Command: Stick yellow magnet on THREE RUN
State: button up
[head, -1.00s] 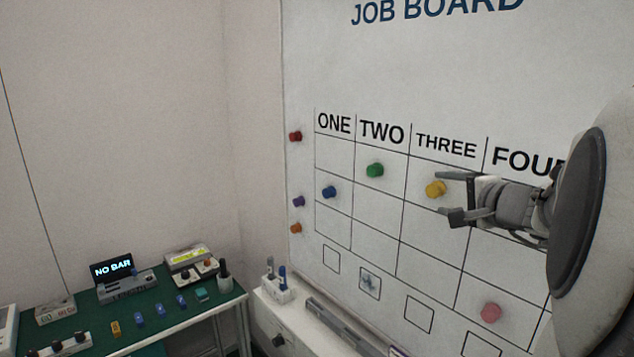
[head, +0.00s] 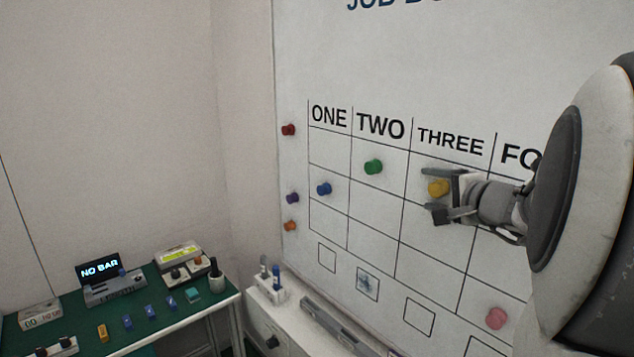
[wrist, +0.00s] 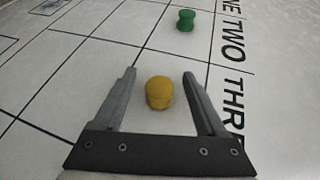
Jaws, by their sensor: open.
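The yellow magnet (head: 438,188) is on the white job board (head: 430,75), in the top cell under THREE (head: 450,143). No row label reading RUN is legible. My gripper (head: 427,190) is open at the yellow magnet, with one finger above it and one below it in the head view. In the wrist view the yellow magnet (wrist: 159,93) lies between the spread fingers of my gripper (wrist: 159,75), with a gap on both sides. My arm covers part of the FOUR column.
A green magnet (head: 373,166) is under TWO, a blue magnet (head: 324,188) under ONE, and a pink magnet (head: 497,318) lower right. Red (head: 289,130), purple (head: 292,198) and orange (head: 290,225) magnets line the left edge. A green bench (head: 70,321) stands at lower left.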

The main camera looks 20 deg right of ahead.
grip_shut()
jog(key=shift+a, duration=0.2)
dwell(0.3)
jog(key=shift+s+a+b, duration=0.25)
jog(key=shift+a+b, duration=0.05)
jog(key=shift+a, duration=0.2)
jog(key=shift+s+a+b, duration=0.2)
jog(key=shift+a+b, duration=0.05)
jog(key=shift+a, duration=0.2)
jog(key=shift+s+a, duration=0.15)
jog(key=shift+a, duration=0.1)
